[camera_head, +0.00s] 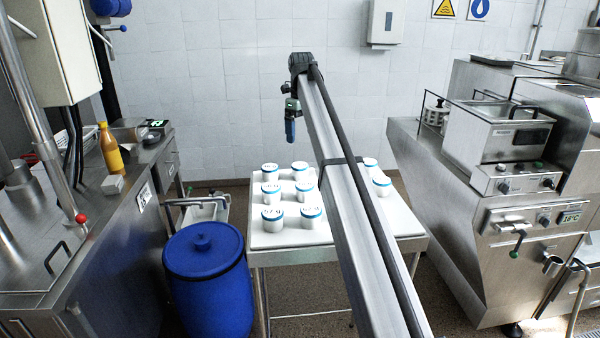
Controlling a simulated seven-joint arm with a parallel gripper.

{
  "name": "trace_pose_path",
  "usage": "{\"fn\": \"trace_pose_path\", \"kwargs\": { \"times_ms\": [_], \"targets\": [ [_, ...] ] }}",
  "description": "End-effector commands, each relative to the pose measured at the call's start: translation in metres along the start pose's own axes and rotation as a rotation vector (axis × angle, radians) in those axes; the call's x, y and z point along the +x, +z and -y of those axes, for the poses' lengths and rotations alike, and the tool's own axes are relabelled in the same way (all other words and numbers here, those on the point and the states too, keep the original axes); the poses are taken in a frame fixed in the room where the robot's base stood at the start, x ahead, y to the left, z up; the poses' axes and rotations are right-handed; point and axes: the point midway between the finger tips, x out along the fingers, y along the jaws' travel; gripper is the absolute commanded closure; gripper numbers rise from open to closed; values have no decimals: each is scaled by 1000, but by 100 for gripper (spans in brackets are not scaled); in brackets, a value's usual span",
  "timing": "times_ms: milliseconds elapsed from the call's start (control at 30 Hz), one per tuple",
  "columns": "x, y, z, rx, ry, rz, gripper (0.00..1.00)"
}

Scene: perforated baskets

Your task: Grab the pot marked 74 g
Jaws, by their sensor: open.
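Several white pots with blue-rimmed lids stand upright in rows on a white table (275,238). The front-left pot (272,219) seems to read 57 g. The pot to its right (311,218) has a label whose first digit I cannot read. The other lid marks are too small to read surely, so I cannot tell which pot is marked 74 g. My arm crosses in front of the table and may hide more pots; two pots show to its right, including one at the edge (382,188). My gripper (290,136) hangs above the table's far side, open and apart from the pots.
A blue lidded barrel (208,290) stands at the table's front left. A steel counter at left carries a yellow bottle (111,152). A steel fryer unit (500,190) stands at right. A tiled wall (215,80) closes the back.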

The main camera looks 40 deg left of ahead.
Motion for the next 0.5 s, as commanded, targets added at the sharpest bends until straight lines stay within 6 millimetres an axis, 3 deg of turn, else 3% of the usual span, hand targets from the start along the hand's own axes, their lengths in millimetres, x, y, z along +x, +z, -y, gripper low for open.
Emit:
{"fn": "trace_pose_path", "kwargs": {
  "times_ms": [167, 500],
  "targets": [
    [12, 1, -2, 0, 2, -2, 9],
    [66, 1, -2, -1, 2, -2, 9]
  ]
}}
